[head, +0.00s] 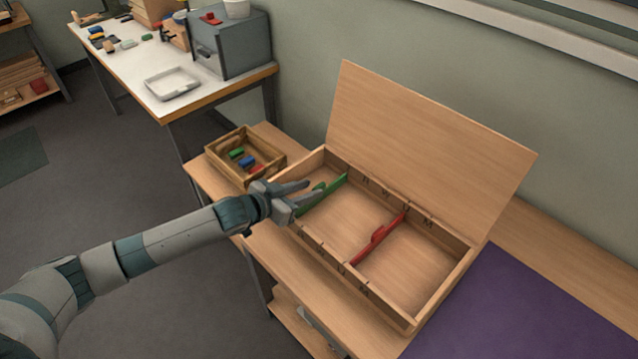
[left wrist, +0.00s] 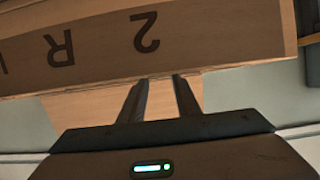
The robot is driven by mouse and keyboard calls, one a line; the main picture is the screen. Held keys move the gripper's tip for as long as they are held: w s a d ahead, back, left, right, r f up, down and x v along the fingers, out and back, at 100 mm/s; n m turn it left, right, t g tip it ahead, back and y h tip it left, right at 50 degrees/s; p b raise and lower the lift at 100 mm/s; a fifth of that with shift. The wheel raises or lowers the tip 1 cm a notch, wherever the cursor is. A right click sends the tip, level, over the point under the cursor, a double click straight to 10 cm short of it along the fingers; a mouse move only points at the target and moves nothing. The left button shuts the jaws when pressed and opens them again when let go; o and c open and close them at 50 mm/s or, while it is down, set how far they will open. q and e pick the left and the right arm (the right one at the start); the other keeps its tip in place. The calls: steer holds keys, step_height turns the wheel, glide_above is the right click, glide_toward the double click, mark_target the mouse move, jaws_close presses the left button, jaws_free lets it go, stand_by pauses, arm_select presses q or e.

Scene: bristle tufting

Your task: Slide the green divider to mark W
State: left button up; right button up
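The green divider (head: 326,192) stands across the open wooden box (head: 391,314), in its left part. My left gripper (head: 313,190) is at the box's front left, its fingers beside the near end of the divider and hiding part of it. Whether they touch it I cannot tell. In the left wrist view the two fingers (left wrist: 160,82) are apart with nothing seen between them. Beyond them is a wooden face (left wrist: 200,35) with upside-down dark characters, such as a 2 and an R. My right gripper is not in view.
A red divider (head: 378,238) stands across the box further right. The lid (head: 425,140) is open, leaning up at the back. A small tray (head: 212,154) with coloured blocks sits left of the box. A purple mat (head: 530,315) lies at the right.

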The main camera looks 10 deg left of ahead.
mark_target(317, 187)
arm_select(q)
steer(key=shift+p+x, duration=0.4)
steer(key=shift+x, duration=2.15)
steer(key=shift+c, duration=0.6)
jaws_close()
